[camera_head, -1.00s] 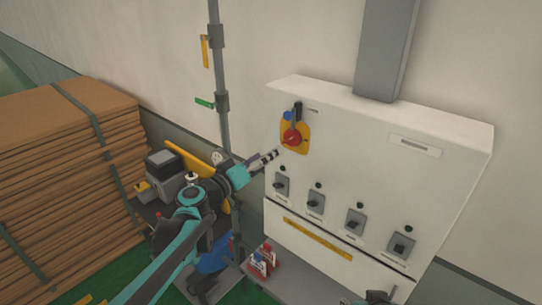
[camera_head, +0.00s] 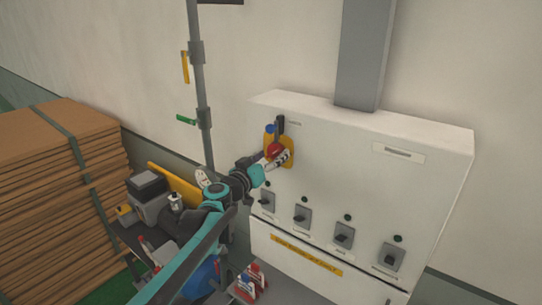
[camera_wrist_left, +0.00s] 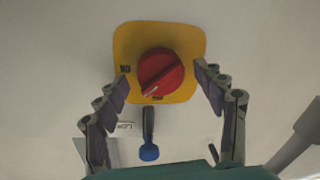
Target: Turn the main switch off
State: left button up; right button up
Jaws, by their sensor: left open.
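The main switch is a red rotary knob (camera_head: 274,150) on a yellow plate (camera_head: 289,140), at the upper left of the white cabinet's front. The knob also shows in the left wrist view (camera_wrist_left: 160,74), with a pale mark at its lower left edge. My left gripper (camera_head: 280,158) is open at the switch. In the left wrist view its two fingers (camera_wrist_left: 161,76) stand on either side of the knob, with visible gaps to it. A black hanging piece with a blue end (camera_wrist_left: 148,150) sits beside the plate. My right gripper is not in view.
The white cabinet (camera_head: 400,175) carries a row of small grey switches (camera_head: 302,217) below the main switch. A grey vertical pole (camera_head: 201,90) stands left of it. Stacked brown boards (camera_head: 50,190) and a cluttered cart (camera_head: 150,195) are at the left.

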pick_arm(q)
jog(key=c, duration=1.2)
jog(key=shift+o, duration=0.2)
jog(key=n+b, duration=0.1)
jog(key=n, duration=0.1)
jog(key=shift+n, duration=0.3)
jog(key=n, duration=0.3)
jog(key=shift+r+g, duration=0.1)
jog(key=shift+g, duration=0.2)
jog(key=o, duration=1.2)
jog(key=shift+c, duration=0.2)
jog(key=v, duration=1.2)
